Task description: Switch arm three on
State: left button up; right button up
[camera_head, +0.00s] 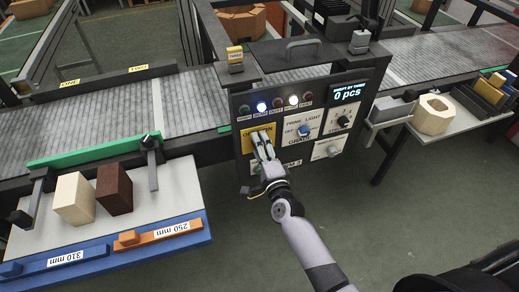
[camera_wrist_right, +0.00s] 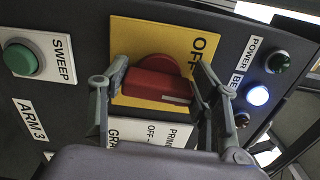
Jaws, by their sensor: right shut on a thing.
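The dark control panel (camera_head: 376,88) for arm three stands at the centre of the head view. Its yellow switch plate (camera_head: 249,134) carries a red rotary knob (camera_wrist_right: 155,82), seen clearly in the right wrist view. My right gripper (camera_head: 262,142) is at the plate, with its fingers shut on the knob from both sides. The plate's "OFF" label is partly covered by a finger. The display (camera_head: 348,92) reads 0 pcs. A blue-white lamp (camera_wrist_right: 258,95) is lit, and the lamp marked POWER (camera_wrist_right: 278,62) looks dark. My left gripper is not in view.
A green SWEEP button (camera_wrist_right: 20,57) sits near the knob. Other dials (camera_head: 343,117) are on the panel's right. A conveyor (camera_head: 110,112) runs behind. A side table (camera_head: 150,190) with two blocks is at left; a shelf with a wooden ring (camera_head: 433,115) is at right.

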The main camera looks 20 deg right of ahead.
jog(key=m+b, duration=0.1)
jog(key=m, duration=0.3)
jog(key=shift+m, duration=0.3)
jog(key=shift+d+r+m+b, duration=0.15)
jog(key=shift+m+b, duration=0.2)
jog(key=shift+m, duration=1.55)
jog(key=o, duration=1.1)
jog(key=shift+r, duration=0.1)
jog(key=shift+o, duration=0.2)
jog(key=s, duration=1.2)
jog(key=shift+d, duration=0.2)
